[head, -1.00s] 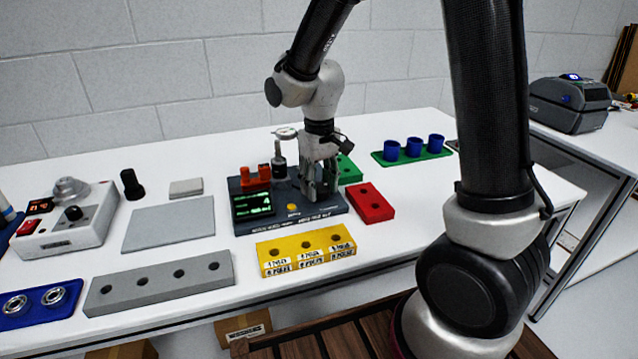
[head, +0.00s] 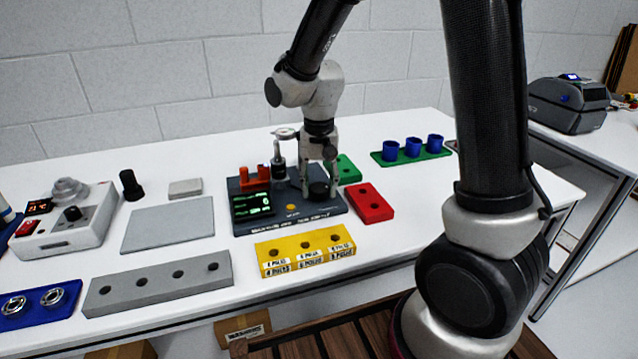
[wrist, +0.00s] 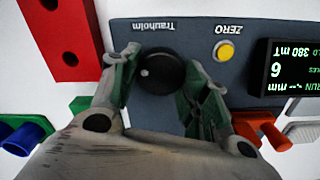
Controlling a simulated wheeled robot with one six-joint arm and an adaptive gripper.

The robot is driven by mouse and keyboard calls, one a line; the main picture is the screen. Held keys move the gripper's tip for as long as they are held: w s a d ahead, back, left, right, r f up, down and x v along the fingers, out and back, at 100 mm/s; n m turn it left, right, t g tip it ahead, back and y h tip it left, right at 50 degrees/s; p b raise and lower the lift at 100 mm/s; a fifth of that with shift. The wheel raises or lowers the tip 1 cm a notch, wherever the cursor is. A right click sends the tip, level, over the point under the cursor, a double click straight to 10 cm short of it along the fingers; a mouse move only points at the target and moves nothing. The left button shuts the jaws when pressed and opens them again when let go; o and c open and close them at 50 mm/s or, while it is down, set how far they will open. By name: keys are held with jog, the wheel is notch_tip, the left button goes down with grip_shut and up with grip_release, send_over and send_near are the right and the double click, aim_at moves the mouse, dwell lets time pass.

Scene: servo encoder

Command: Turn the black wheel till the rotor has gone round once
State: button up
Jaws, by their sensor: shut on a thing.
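The black wheel (wrist: 155,72) is a round knob with a white dot on its left side in the wrist view. It sits on the dark grey test unit (wrist: 200,45) near the printed word Trauholm. In the head view the wheel (head: 319,191) shows at the unit's right end. My gripper (head: 321,180) points down over it. In the wrist view my gripper's fingers (wrist: 158,80) lie on both sides of the wheel, shut on it. The unit's display (wrist: 290,68) shows green text with a large 6 and 380 mT. I cannot make out the rotor for certain.
A yellow ZERO button (wrist: 225,51) lies between wheel and display.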

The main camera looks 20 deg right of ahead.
aim_at(319, 186)
dwell(0.4)
jog(key=o, duration=1)
jog(key=shift+r, duration=0.1)
notch_tip(319, 186, up, 12)
